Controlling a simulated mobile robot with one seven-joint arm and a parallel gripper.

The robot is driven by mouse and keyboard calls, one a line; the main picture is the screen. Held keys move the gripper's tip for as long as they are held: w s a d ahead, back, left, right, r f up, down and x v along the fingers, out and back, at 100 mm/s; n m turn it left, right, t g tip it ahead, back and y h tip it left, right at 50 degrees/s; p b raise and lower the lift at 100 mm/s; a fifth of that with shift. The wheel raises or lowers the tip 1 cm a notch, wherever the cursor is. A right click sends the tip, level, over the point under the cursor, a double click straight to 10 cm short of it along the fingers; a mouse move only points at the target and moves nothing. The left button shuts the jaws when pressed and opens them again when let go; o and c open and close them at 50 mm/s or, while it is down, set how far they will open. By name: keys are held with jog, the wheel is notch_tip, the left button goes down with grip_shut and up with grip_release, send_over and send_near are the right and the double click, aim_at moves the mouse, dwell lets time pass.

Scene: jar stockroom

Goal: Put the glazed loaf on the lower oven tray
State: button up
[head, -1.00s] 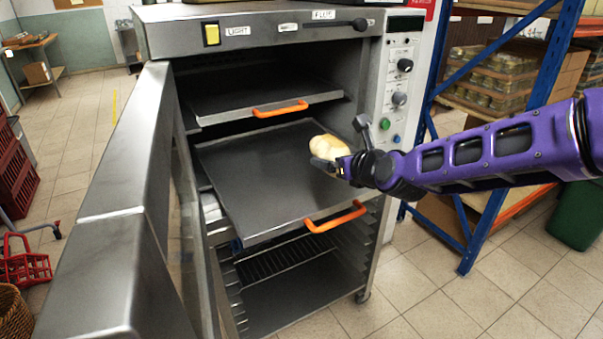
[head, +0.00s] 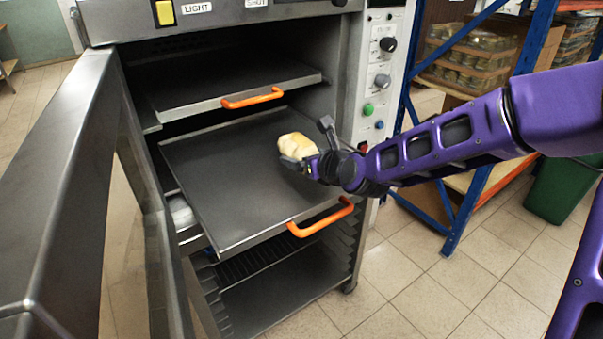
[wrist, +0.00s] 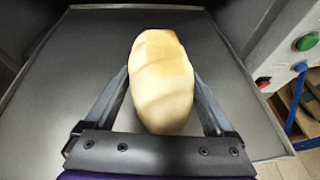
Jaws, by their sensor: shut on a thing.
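The glazed loaf (head: 295,145) is pale golden and sits between the fingers of my gripper (head: 304,164). In the wrist view the loaf (wrist: 161,82) lies lengthwise between both fingers of my gripper (wrist: 162,100), which is shut on it. The lower oven tray (head: 225,175) is a flat dark sheet, pulled partly out, with an orange handle at its front edge. The loaf is over the right part of this tray. I cannot tell whether it touches the tray. The tray surface (wrist: 85,60) shows bare around the loaf in the wrist view.
The upper tray (head: 225,85), also with an orange handle, is above and behind the lower one. The open oven door (head: 75,190) stands at the left. The control panel (head: 380,80) is just right of the oven opening. Blue shelving (head: 465,205) stands farther right.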

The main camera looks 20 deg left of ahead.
jog(key=shift+f+b, duration=0.45)
jog(key=shift+f, duration=1.4)
jog(key=shift+f, duration=0.2)
jog(key=o, duration=1.3)
jog(key=shift+r, duration=0.15)
